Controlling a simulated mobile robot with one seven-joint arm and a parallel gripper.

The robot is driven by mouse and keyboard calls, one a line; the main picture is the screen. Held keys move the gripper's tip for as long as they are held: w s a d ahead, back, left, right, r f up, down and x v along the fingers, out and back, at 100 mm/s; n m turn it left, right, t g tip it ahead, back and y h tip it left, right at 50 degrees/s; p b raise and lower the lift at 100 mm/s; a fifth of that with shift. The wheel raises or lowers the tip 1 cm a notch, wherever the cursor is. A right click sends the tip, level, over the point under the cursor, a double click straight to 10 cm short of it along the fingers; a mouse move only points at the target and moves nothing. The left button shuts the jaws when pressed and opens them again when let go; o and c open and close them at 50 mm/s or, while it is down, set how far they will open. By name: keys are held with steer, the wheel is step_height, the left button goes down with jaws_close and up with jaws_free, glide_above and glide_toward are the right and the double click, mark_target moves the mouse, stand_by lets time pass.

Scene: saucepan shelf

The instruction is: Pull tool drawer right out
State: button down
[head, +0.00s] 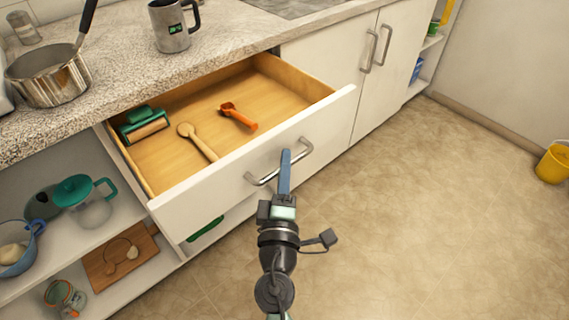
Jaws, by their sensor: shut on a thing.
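The tool drawer (255,148) stands well out from the counter, with its wooden inside showing. A wooden spoon (198,142), an orange scoop (238,116) and a green-and-wood roller-like tool (146,127) lie in it. Its metal bar handle (262,181) is on the white front. My gripper (286,160) is at the handle, with its blue fingers shut on the bar near the middle. The fingers hide part of the handle.
A saucepan (50,80) and a grey mug (172,28) stand on the counter above. Open shelves at left hold a teal-lidded jug (88,200) and a wooden board (120,258). A yellow bucket (553,163) stands far right. The floor in front of the drawer is clear.

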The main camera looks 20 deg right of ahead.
steer(key=shift+s+d+f, duration=0.1)
steer(key=shift+s+d, duration=0.25)
steer(key=shift+s, duration=0.5)
steer(key=shift+s+d+f, duration=0.1)
steer(key=shift+s+d, duration=0.2)
steer(key=shift+s, duration=0.55)
steer(key=c, duration=1.2)
jaws_free()
steer(key=shift+r, duration=0.1)
steer(key=shift+o, duration=0.2)
steer(key=shift+s, duration=0.1)
steer(key=b+v, duration=0.5)
steer(key=v, duration=0.8)
steer(key=shift+r, duration=0.1)
